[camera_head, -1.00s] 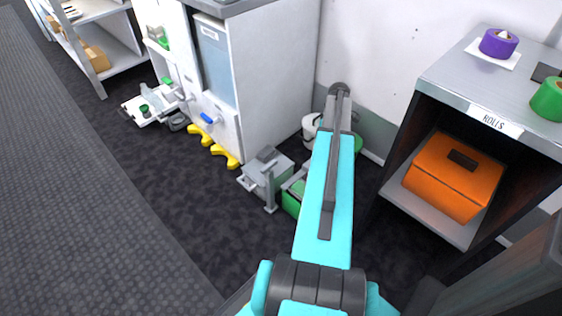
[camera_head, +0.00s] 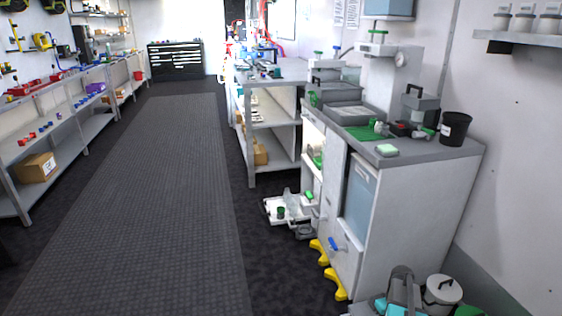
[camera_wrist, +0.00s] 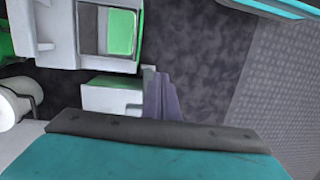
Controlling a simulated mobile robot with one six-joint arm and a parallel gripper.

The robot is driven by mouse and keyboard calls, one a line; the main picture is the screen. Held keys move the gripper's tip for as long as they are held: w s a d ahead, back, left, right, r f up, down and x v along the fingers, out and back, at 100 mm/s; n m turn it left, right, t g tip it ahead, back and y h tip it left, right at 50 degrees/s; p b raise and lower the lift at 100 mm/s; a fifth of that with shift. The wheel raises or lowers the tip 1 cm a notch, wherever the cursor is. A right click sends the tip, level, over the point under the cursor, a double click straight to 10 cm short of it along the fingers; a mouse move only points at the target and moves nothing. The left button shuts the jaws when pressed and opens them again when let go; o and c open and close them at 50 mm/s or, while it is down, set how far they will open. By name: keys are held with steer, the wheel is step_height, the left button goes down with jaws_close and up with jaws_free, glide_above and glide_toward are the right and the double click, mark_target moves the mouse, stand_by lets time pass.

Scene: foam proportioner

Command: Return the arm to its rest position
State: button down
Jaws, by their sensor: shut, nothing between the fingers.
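My arm (camera_head: 388,306) shows only as a small piece of teal and grey at the bottom edge of the head view, beside the white cabinet. My gripper is outside that view. In the wrist view my gripper (camera_wrist: 160,75) shows as narrow purple-grey fingers, closed together with nothing between them. They rise past the dark edge of a teal part of mine. A pale grey unit with a green panel (camera_wrist: 120,32) lies beyond them at upper left. I cannot tell how far apart they are.
A white cabinet (camera_head: 405,215) with a grey counter stands at right. Yellow feet (camera_head: 335,284) and a low white trolley (camera_head: 288,210) stick out at floor level. A lidded white pail (camera_head: 442,290) stands by the wall. The grey floor mat (camera_head: 150,200) is clear.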

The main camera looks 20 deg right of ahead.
steer(key=s+a+r+g+p, duration=0.1)
steer(key=s+a+p, duration=0.25)
steer(key=a, duration=0.65)
steer(key=s+a+g+p, duration=0.1)
steer(key=s+a+p, duration=0.25)
steer(key=a, duration=0.55)
steer(key=s+a+r+g+p, duration=0.1)
steer(key=s+a+p, duration=0.25)
steer(key=a, duration=0.65)
steer(key=s+a+r+g+h+p, duration=0.1)
steer(key=s+a+r+p, duration=0.1)
steer(key=s+a+p, duration=0.3)
steer(key=s+a, duration=0.1)
steer(key=s, duration=0.2)
steer(key=shift+a+r, duration=0.2)
steer(key=shift+a, duration=0.05)
steer(key=shift+d, duration=0.1)
